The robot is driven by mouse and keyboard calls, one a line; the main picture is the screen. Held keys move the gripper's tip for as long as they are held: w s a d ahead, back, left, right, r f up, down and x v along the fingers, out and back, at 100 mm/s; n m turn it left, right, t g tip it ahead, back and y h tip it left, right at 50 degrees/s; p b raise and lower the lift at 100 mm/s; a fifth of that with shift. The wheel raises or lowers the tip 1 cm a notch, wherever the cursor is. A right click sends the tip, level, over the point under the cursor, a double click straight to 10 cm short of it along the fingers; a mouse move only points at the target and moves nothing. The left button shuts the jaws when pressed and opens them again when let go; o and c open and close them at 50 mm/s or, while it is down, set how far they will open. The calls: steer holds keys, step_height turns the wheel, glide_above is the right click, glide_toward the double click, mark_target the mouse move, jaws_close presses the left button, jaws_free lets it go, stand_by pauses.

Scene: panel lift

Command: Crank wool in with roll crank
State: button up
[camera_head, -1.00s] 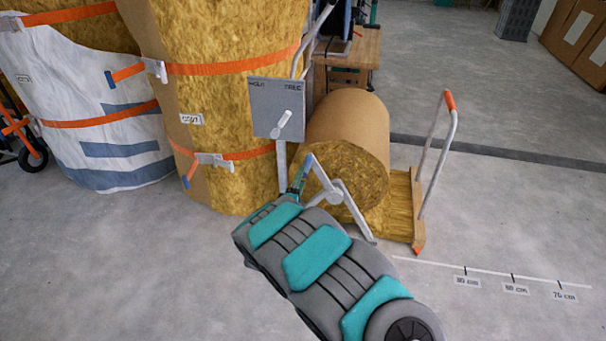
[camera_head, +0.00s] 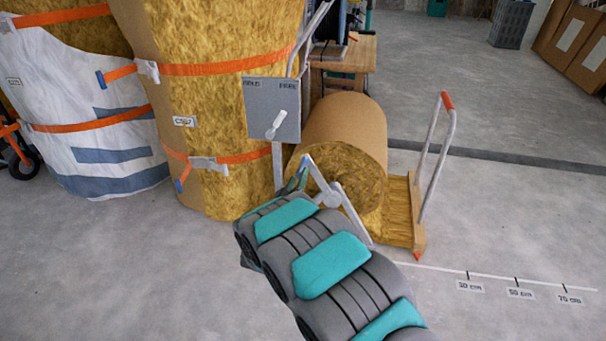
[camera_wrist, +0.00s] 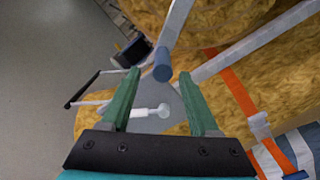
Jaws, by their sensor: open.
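The wool roll (camera_head: 345,130) lies on its side in brown wrapping, its yellow end facing me. The grey roll crank (camera_head: 331,192) is in front of that end; its blue grip shows in the wrist view (camera_wrist: 162,66). My gripper (camera_head: 297,180) is at the crank's upper left end; its green fingers show open in the wrist view (camera_wrist: 160,78). The blue grip appears between the fingertips there; I cannot tell whether they touch it. A grey plate (camera_head: 262,100) marked HOLD and FREE stands left of the roll, with a white lever (camera_head: 277,124) tilted up to the right.
Tall strapped wool bales (camera_head: 222,110) stand left of the plate. A wooden base with a wool strip (camera_head: 398,205) and an orange-tipped handle (camera_head: 447,102) are right of the roll. A marked floor scale (camera_head: 515,281) lies in front. A wooden bench (camera_head: 345,58) stands behind.

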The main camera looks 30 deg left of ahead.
mark_target(304, 165)
steer(key=m+b, duration=0.1)
steer(key=m, duration=0.3)
steer(key=m+b, duration=0.2)
steer(key=m, duration=0.1)
steer(key=shift+w+f+m, duration=0.15)
steer(key=shift+f+m, duration=0.05)
steer(key=shift+m, duration=0.2)
steer(key=shift+x, duration=3.85)
steer(key=shift+c, duration=0.2)
jaws_close()
